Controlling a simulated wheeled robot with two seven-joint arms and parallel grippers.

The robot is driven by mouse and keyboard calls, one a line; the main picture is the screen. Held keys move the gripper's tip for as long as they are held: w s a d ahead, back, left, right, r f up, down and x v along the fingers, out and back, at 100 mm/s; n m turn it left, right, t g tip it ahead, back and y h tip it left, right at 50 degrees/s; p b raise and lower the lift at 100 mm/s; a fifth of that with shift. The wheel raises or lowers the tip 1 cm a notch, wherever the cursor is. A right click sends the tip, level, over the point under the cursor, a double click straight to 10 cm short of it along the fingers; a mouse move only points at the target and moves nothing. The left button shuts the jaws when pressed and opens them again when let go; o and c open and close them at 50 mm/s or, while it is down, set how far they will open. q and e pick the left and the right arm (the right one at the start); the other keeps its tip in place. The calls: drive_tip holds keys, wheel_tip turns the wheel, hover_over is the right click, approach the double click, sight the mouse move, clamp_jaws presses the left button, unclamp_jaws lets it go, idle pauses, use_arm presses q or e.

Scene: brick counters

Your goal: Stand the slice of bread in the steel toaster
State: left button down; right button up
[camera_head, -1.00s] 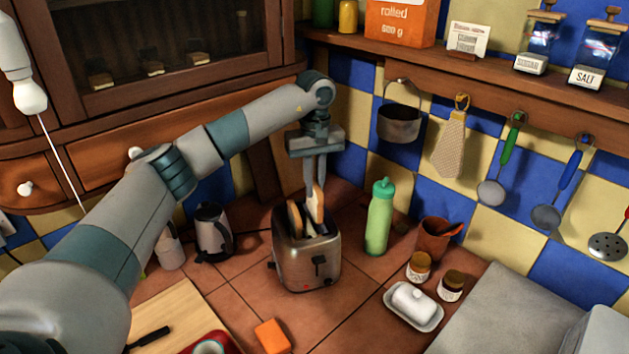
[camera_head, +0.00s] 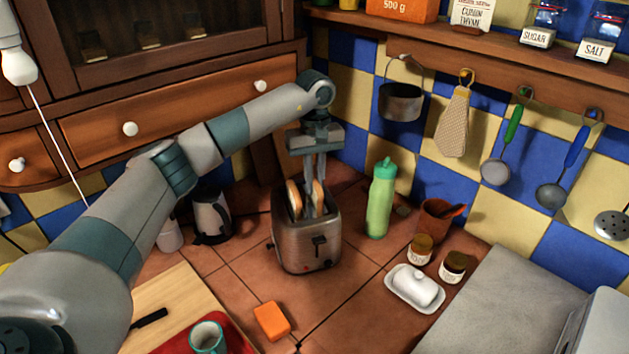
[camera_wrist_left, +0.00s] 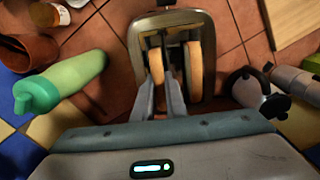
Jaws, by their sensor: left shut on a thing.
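The steel toaster (camera_head: 306,247) stands on the tiled counter; it also shows at the top of the left wrist view (camera_wrist_left: 140,38). My left gripper (camera_head: 314,203) reaches down over it, with its fingers (camera_wrist_left: 161,90) at the slots. It is shut on a slice of bread (camera_head: 319,192), which stands upright in the right-hand slot in the head view, its lower part hidden inside. In the left wrist view this slice (camera_wrist_left: 155,64) is the left one. Another slice (camera_head: 295,198) stands in the other slot, apart from the fingers. My right gripper is not in view.
A green bottle (camera_head: 380,203) stands right of the toaster, a kettle (camera_head: 211,216) left. A butter dish (camera_head: 414,287), two jars and a brown pot (camera_head: 437,219) are farther right. An orange block (camera_head: 271,320) lies in front. A pan (camera_head: 401,101) hangs behind.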

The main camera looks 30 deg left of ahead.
use_arm(q)
drive_tip(key=c, duration=1.7)
unclamp_jaws()
drive_tip(key=shift+r, duration=0.45)
wheel_tip(320, 180, up, 16)
drive_tip(key=b, duration=0.3)
drive_tip(key=shift+r+b, duration=0.25)
drive_tip(key=shift+b, duration=0.15)
